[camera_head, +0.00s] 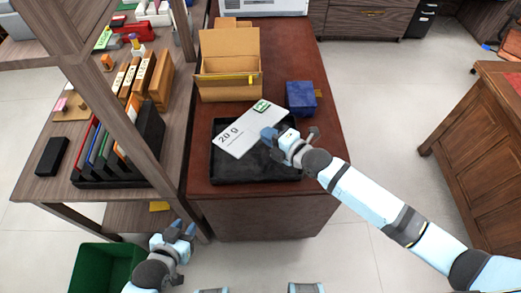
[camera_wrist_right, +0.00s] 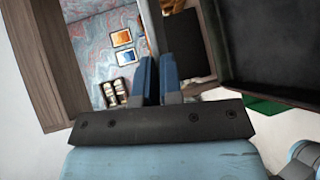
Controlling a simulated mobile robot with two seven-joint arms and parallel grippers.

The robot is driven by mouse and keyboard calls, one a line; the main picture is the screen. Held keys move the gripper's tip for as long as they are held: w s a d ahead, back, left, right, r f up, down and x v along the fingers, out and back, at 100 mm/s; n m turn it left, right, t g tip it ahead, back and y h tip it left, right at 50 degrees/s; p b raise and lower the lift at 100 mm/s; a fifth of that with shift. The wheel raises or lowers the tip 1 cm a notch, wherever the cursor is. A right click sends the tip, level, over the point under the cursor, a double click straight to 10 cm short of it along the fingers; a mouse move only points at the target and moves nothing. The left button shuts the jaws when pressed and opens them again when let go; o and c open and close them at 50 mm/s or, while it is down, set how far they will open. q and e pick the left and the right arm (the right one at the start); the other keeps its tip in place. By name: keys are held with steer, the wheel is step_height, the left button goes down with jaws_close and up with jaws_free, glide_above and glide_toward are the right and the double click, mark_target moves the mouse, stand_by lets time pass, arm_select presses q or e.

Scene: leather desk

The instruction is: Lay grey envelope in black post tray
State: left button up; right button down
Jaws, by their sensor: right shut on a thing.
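The grey envelope (camera_head: 240,135), pale and printed "20 g" with a green stamp, appears over the black post tray (camera_head: 235,173) in the head view. It covers the tray's middle and far part and extends past its far edge. My right gripper (camera_head: 270,138) is shut on the envelope's right side, above the tray. In the right wrist view, the fingers (camera_wrist_right: 158,82) are close together with a thin pale edge beyond them; a dark tray-like surface (camera_wrist_right: 275,40) is at right. My left gripper (camera_head: 179,230) is open and empty, below the desk's front left.
A cardboard box (camera_head: 228,90) stands behind the tray, and a blue box (camera_head: 301,98) stands at the back right. A wooden shelf unit (camera_head: 60,190) with folders stands at left. A green bin (camera_head: 100,268) is on the floor.

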step_height(320, 180, down, 6)
steer(key=b, duration=0.5)
